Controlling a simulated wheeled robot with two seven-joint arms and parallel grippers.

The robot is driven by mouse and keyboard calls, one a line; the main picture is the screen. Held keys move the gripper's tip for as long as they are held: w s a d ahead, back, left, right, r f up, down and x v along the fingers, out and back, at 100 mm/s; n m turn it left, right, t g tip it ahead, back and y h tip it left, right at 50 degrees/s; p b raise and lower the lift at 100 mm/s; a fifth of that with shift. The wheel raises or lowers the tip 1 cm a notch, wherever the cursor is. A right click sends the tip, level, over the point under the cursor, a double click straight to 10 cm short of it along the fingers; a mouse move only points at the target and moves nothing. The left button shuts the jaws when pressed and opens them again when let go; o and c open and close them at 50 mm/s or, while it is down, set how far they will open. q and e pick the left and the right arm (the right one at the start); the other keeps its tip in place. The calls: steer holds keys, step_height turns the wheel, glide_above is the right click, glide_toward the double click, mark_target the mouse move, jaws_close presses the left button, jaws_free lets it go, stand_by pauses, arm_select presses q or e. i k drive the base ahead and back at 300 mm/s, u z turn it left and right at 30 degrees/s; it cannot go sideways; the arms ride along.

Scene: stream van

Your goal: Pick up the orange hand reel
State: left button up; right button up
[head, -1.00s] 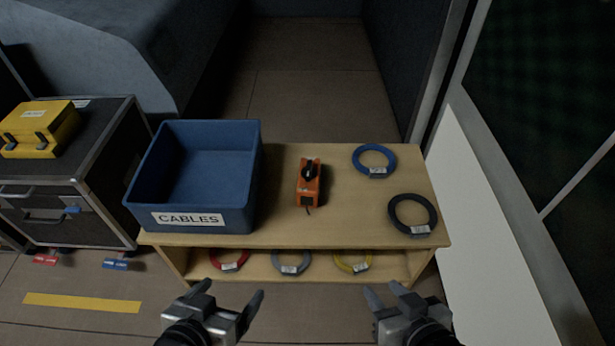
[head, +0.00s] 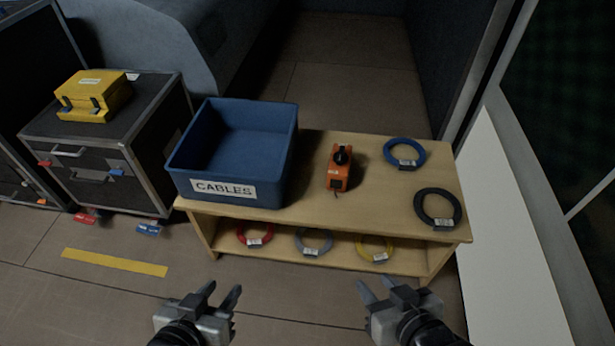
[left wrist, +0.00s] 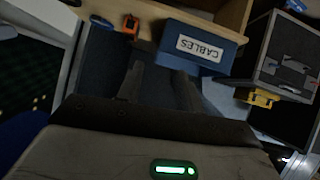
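The orange hand reel (head: 339,168) with a black knob stands on the wooden shelf unit's top (head: 310,196), just right of the blue CABLES bin (head: 222,187). It also shows small at the top of the left wrist view (left wrist: 130,24). My left gripper (head: 222,298) is open and empty, in front of the shelf unit and below the bin in the head view. My right gripper (head: 378,290) is open and empty, in front of the unit's right half. Both are well apart from the reel.
A blue cable coil (head: 405,153) and a black coil (head: 437,207) lie right of the reel. Red (head: 254,235), grey (head: 313,242) and yellow (head: 375,248) coils lie on the lower shelf. A yellow case (head: 92,95) sits on a black flight case (head: 100,150) at left.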

mark_target(337, 176)
steer(key=u, duration=0.3)
steer(key=k, duration=0.2)
steer(key=z, duration=0.5)
steer(key=i, duration=1.2)
steer(key=u, duration=0.7)
